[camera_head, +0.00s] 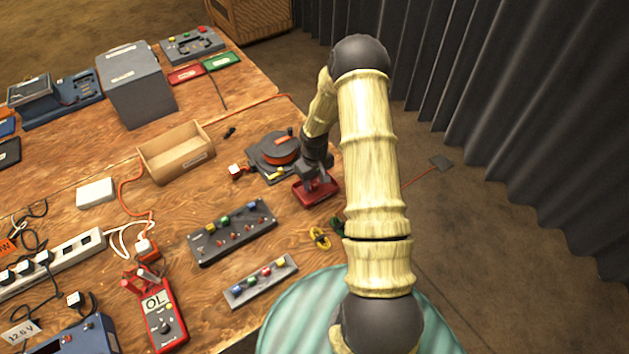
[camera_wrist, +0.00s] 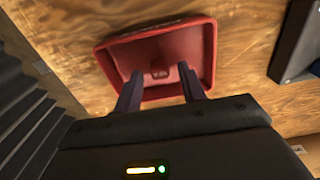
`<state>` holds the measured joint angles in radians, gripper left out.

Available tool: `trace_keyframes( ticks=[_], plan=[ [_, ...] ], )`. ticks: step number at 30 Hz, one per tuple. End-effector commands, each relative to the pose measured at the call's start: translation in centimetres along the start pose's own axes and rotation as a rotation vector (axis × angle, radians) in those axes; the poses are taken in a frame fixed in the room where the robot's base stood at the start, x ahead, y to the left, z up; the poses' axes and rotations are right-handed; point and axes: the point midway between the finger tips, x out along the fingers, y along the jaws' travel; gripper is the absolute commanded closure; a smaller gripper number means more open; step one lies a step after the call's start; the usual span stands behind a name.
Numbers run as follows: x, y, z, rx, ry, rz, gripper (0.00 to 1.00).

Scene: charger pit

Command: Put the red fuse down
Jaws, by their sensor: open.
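A small red fuse (camera_wrist: 158,70) lies in the shallow red tray (camera_wrist: 112,52), seen between my fingertips in the wrist view. The red tray also shows in the head view (camera_head: 327,196), on the right edge side of the wooden table. My gripper (camera_wrist: 159,78) is open, with one finger on each side of the fuse and a gap to it. In the head view my gripper (camera_head: 317,184) points down over the tray, and the fuse cannot be made out there.
A dark reel device (camera_head: 262,152) stands just behind the tray. A black panel (camera_head: 205,247) with coloured parts and a grey fuse strip (camera_head: 245,293) lie to the left and front. Yellow and green loops (camera_head: 319,237) lie near the table edge. A wooden box (camera_head: 160,172) is further left.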

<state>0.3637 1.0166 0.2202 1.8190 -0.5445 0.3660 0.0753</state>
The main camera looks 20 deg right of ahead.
Motion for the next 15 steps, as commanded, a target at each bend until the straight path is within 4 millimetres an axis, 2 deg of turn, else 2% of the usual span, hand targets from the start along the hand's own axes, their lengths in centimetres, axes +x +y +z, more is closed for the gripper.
trace_keyframes(
  ticks=[1,5,15],
  plan=[
    [-0.9,0.0,0.0,0.001,0.001,0.0,0.59],
    [-2.5,0.1,-0.1,0.001,0.003,0.002,0.59],
    [-9.0,0.1,-0.1,0.001,0.004,0.003,0.59]
  ],
)
